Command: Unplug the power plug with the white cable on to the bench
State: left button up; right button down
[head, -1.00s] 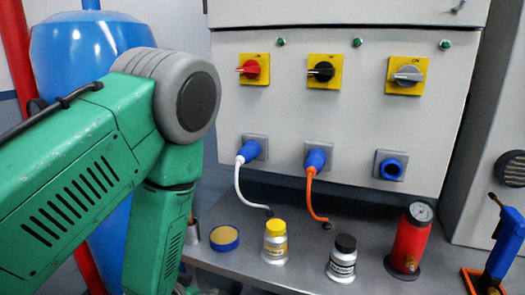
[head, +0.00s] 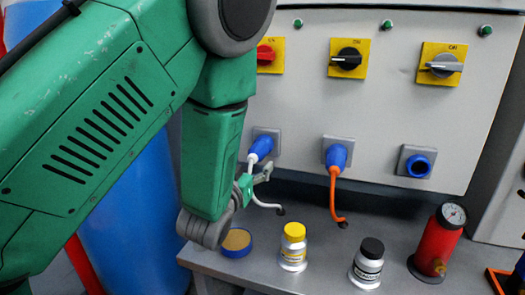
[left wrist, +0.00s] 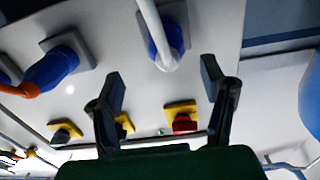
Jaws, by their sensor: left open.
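The blue power plug (head: 262,147) with the white cable (head: 255,190) sits in the left socket of the grey panel, and the cable hangs to the bench (head: 320,235). My left gripper (head: 258,178) is open just below this plug, partly hidden by my green arm. In the left wrist view the open fingers (left wrist: 163,85) are spread, with the plug (left wrist: 167,48) and white cable (left wrist: 150,22) ahead of and between them. The fingers look apart from the plug. My right gripper is not in view.
A second blue plug (head: 337,155) with an orange cable (head: 333,190) is in the middle socket; the right socket (head: 417,165) has no cable. A blue-rimmed tin (head: 237,242), yellow-capped bottle (head: 293,247), black-capped bottle (head: 367,264) and red gauge cylinder (head: 438,240) stand on the bench.

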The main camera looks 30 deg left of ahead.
aim_at(261, 152)
pick_arm(q)
jog(key=shift+d, duration=0.15)
jog(key=shift+w+a, duration=0.1)
jog(key=shift+a, duration=0.1)
jog(key=w+a, duration=0.1)
jog(key=w, duration=0.1)
jog(key=w+a, duration=0.1)
jog(key=shift+w+a+f, duration=0.25)
jog(key=shift+a+f, duration=0.05)
jog(key=w, duration=0.3)
jog(key=shift+w+d+r, duration=0.15)
jog(key=shift+d, duration=0.05)
jog(key=shift+w+d, duration=0.1)
jog(key=shift+w, duration=0.5)
jog(key=shift+w+a, duration=0.25)
jog(key=shift+a, duration=0.5)
jog(key=shift+d, duration=0.65)
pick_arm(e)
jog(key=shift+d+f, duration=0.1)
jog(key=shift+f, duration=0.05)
pick_arm(q)
jog(key=shift+a, duration=0.1)
